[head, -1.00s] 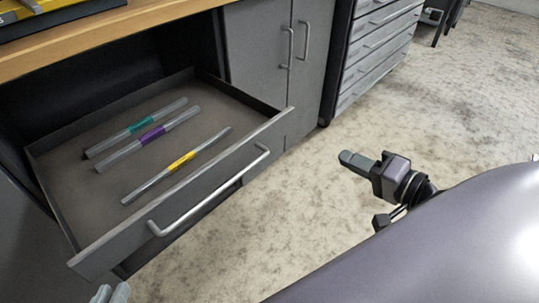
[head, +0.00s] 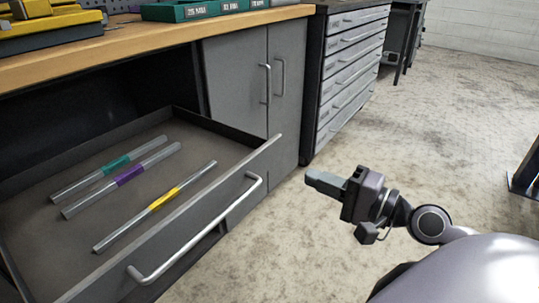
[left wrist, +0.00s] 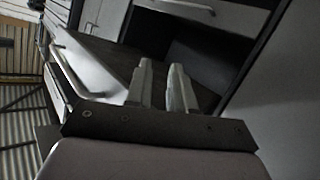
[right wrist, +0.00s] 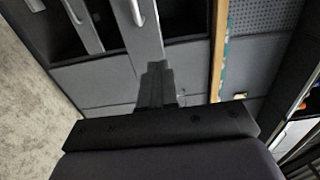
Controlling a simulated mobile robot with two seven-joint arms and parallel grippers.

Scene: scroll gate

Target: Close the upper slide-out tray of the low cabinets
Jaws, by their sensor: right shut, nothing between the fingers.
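The upper slide-out tray (head: 205,212) stands pulled far out from under the worktop in the head view. Its grey front panel carries a long bar handle (head: 190,236). Three rods lie inside, with teal (head: 115,167), purple (head: 125,178) and yellow (head: 160,201) bands. My right gripper (head: 322,182) is shut and empty, in the air to the right of the tray front, apart from it. My left gripper (left wrist: 162,75) shows only in the left wrist view, its fingers apart with nothing between them. A bar handle (left wrist: 70,68) and panel lie just beyond it there.
A wooden worktop (head: 150,30) runs above the tray, with green bins (head: 195,10) on it. Closed cabinet doors (head: 237,85) and a grey drawer unit (head: 350,75) stand beyond. The floor (head: 450,130) to the right is open.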

